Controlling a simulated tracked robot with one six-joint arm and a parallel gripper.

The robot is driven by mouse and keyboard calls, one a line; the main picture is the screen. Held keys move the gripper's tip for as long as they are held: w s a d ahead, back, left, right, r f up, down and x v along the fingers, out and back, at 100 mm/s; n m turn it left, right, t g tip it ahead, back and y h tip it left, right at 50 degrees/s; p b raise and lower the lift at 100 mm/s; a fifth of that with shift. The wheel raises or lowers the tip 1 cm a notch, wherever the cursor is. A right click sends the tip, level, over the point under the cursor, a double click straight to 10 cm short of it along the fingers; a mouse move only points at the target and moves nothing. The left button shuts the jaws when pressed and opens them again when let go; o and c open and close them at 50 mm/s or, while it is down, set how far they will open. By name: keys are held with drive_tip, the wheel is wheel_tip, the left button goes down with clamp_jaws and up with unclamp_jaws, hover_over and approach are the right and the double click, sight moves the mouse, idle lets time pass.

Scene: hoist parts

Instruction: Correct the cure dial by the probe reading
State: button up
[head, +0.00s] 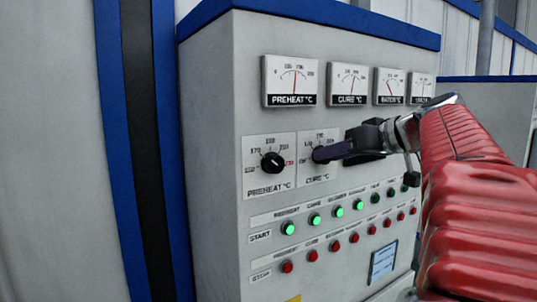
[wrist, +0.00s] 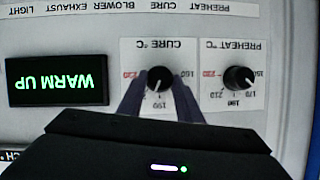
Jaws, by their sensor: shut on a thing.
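The cure dial (wrist: 159,79) is a black knob on a white scale plate, upside down in the wrist view. Its white pointer line points toward the 190 side of the scale. My gripper (wrist: 160,84) is shut on the knob, with one dark finger on each side. In the head view my gripper (head: 322,153) reaches in from the right and hides most of the knob. The cure meter (head: 348,85) above has a red needle near mid-scale. I cannot make out a probe reading in either view.
The preheat dial (head: 273,162) sits just left of the cure dial, with the preheat meter (head: 292,81) above. Rows of green start buttons (head: 315,219) and red stop buttons (head: 312,255) lie below. A lit green "WARM UP" display (wrist: 58,80) shows inverted in the wrist view.

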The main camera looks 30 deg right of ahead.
drive_tip(key=m+y, duration=0.2)
drive_tip(key=m, duration=0.1)
drive_tip(key=shift+d+f, duration=0.1)
drive_tip(key=shift+d, duration=0.15)
drive_tip(key=shift+m+y, duration=0.3)
drive_tip(key=o, duration=1)
drive_tip(key=shift+o, duration=0.2)
drive_tip(key=v, duration=1.3)
drive_tip(key=shift+s, duration=0.45)
